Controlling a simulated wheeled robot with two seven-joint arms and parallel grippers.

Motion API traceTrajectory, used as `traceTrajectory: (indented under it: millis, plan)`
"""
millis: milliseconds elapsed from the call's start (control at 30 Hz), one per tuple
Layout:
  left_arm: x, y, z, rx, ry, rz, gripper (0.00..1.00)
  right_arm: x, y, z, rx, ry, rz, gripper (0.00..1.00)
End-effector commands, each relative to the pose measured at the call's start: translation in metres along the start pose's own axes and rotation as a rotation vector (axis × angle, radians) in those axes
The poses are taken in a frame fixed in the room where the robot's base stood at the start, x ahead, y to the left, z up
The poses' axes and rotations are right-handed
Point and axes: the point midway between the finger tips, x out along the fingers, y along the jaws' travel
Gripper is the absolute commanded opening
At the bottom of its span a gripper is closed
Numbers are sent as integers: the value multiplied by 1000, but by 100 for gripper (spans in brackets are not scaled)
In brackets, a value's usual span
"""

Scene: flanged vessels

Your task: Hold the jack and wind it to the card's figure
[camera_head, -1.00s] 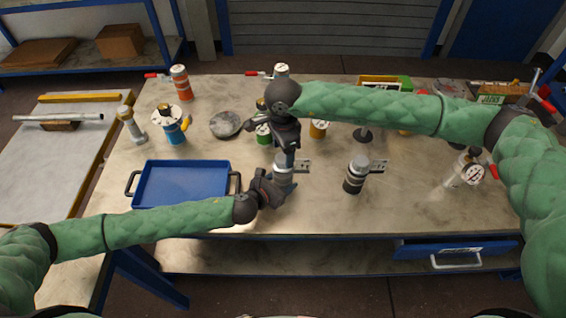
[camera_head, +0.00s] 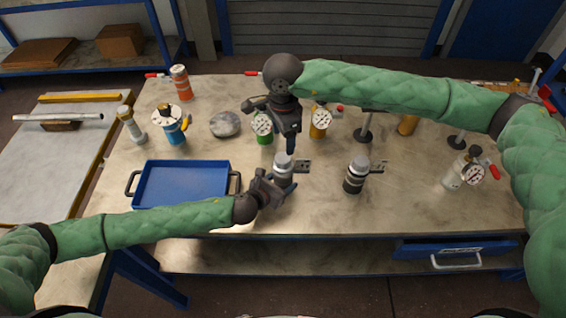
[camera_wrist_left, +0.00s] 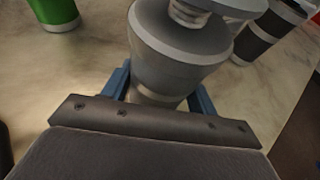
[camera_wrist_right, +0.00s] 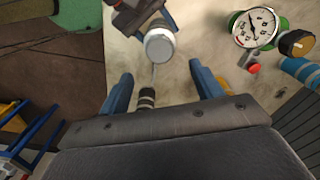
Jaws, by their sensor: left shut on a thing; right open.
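A grey jack (camera_head: 283,166) stands upright on the bench, with a pale round cap. My left gripper (camera_head: 272,188) is shut around its body. The left wrist view shows the jack's grey collar (camera_wrist_left: 180,55) between the blue fingers (camera_wrist_left: 160,95). My right gripper (camera_head: 290,147) is open above and behind the jack, apart from it. In the right wrist view the jack's cap (camera_wrist_right: 160,45) shows beyond the open fingers (camera_wrist_right: 164,84). A second jack (camera_head: 355,176), with black bands, stands to the right. No card with a readable figure shows.
A blue tray (camera_head: 182,163) lies at left. A green vessel with a gauge (camera_head: 262,126) and an orange one (camera_head: 320,122) stand behind the jack. A white gauged vessel (camera_head: 462,172) stands at right. The front bench between the black-banded jack and that vessel is clear.

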Motion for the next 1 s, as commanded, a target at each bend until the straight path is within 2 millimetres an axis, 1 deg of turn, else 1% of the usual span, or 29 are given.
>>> traceTrajectory:
  millis: [33, 200, 300, 433, 633, 1000]
  plan:
    - [0, 0, 0, 0, 0, 0, 12, -11, -1, 0, 0, 1, -4, 65]
    - [0, 0, 0, 0, 0, 0, 12, -44, -1, 0, -2, 0, -3, 65]
    - [0, 0, 0, 0, 0, 0, 12, -61, -1, 0, -2, 1, -3, 65]
    - [0, 0, 0, 0, 0, 0, 12, -78, -1, 0, -1, 0, -2, 65]
    - [0, 0, 0, 0, 0, 0, 12, -90, 0, 0, -1, 0, 0, 65]
    - [0, 0, 0, 0, 0, 0, 12, -91, 0, 0, -1, 0, 0, 65]
